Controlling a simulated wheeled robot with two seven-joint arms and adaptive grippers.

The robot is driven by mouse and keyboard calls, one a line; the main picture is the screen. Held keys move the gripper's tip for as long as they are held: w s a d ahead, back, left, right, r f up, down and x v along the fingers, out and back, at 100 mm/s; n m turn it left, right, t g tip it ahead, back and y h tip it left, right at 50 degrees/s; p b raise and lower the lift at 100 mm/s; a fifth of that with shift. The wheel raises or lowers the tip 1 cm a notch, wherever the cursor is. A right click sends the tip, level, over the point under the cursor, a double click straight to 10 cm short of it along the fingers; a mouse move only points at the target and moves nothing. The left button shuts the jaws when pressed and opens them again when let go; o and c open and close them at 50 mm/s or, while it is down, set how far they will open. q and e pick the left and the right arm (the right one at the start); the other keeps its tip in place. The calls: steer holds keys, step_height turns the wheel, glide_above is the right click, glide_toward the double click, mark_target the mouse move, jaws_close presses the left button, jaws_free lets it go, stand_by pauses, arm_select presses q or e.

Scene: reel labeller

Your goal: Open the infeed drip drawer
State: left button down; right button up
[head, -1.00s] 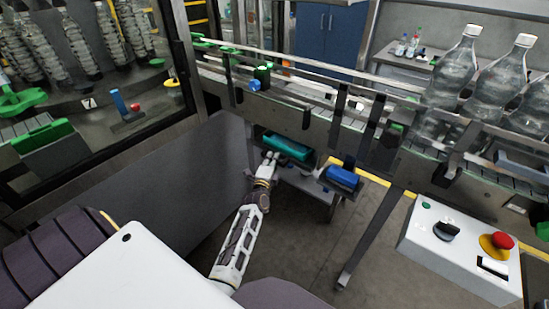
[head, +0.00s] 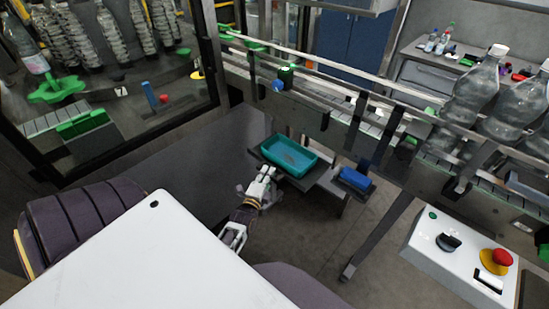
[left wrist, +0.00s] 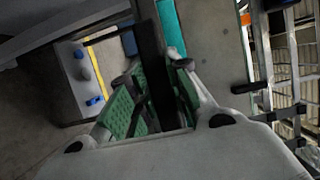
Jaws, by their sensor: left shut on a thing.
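The infeed drip drawer (head: 258,152) stands pulled out from under the conveyor, and the teal tray in it (head: 290,157) shows its open top. My left gripper (head: 266,172) is at the drawer's near edge, shut on its front. In the left wrist view the gripper's green-padded fingers (left wrist: 155,92) lie either side of a dark bar (left wrist: 155,65) of the drawer. Part of the teal tray (left wrist: 171,30) shows beyond it. The exact contact is partly hidden by the fingers. My right gripper is in neither view.
A blue block (head: 354,179) sits on a small support right of the drawer. The conveyor (head: 335,100) runs above, with large bottles (head: 478,88) at right. A control box (head: 460,255) with a red button stands at lower right. The floor before the drawer is clear.

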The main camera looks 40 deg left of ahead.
arm_select(q)
steer(key=shift+s+a+p, duration=0.15)
steer(key=shift+s+p, duration=0.6)
steer(key=shift+s, duration=1.5)
steer(key=c, duration=1.3)
jaws_free()
steer(key=shift+v, duration=6)
